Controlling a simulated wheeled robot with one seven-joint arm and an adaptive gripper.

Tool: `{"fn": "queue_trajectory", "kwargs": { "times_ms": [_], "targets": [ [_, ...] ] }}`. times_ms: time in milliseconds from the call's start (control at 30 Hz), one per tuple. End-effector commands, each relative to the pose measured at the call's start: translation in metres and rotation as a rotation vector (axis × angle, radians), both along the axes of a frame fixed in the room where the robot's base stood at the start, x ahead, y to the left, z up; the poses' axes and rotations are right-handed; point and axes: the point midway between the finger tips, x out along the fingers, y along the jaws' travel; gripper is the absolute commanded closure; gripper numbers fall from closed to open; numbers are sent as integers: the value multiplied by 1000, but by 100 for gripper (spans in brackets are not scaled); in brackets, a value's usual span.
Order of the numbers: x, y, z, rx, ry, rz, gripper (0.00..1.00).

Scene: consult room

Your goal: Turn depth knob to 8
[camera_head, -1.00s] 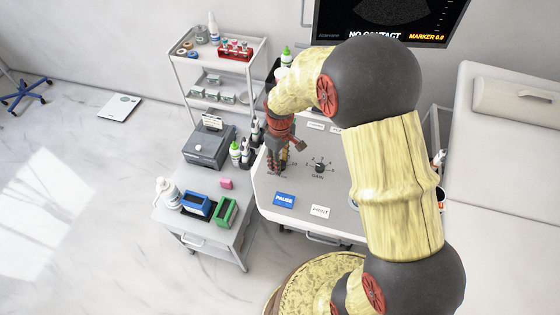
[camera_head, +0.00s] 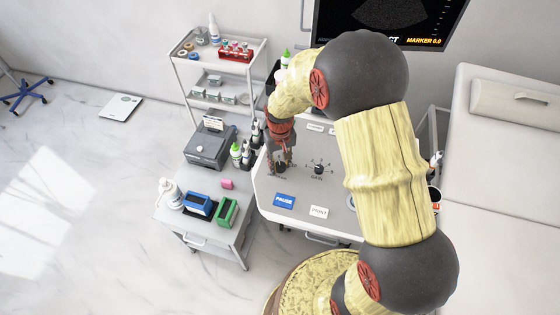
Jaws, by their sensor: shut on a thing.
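My gripper (camera_head: 280,164) points down at the left end of the grey control panel (camera_head: 335,198). It is shut on a dark knob (camera_head: 281,168) left of the gain knob; the fingers hide most of it, its label and its pointer, so its setting cannot be read. The gain knob (camera_head: 319,169) stands apart to the right, with its scale around it and the label GAIN below. The screen (camera_head: 390,18) above is partly covered by my arm and shows MARKER 0.0.
A blue PAUSE button (camera_head: 284,201) and a white PRINT button (camera_head: 318,212) lie in front of the knobs. Several bottles (camera_head: 247,150) stand close left of the panel. A side cart (camera_head: 228,245) and a shelf trolley (camera_head: 262,60) are at left. A couch (camera_head: 510,180) is at right.

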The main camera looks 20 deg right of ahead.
Motion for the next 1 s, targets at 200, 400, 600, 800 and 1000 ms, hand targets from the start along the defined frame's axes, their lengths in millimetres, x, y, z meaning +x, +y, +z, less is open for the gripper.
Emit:
{"fn": "queue_trajectory", "kwargs": {
  "times_ms": [200, 400, 600, 800, 1000],
  "targets": [
    [0, 0, 1, 0, 1, -204, 95],
    [0, 0, 1, 0, 1, -391, 95],
    [0, 0, 0, 0, 0, -558, 95],
    [0, 0, 0, 0, 0, -686, 95],
    [0, 0, 0, 0, 0, -766, 95]
  ]
}}
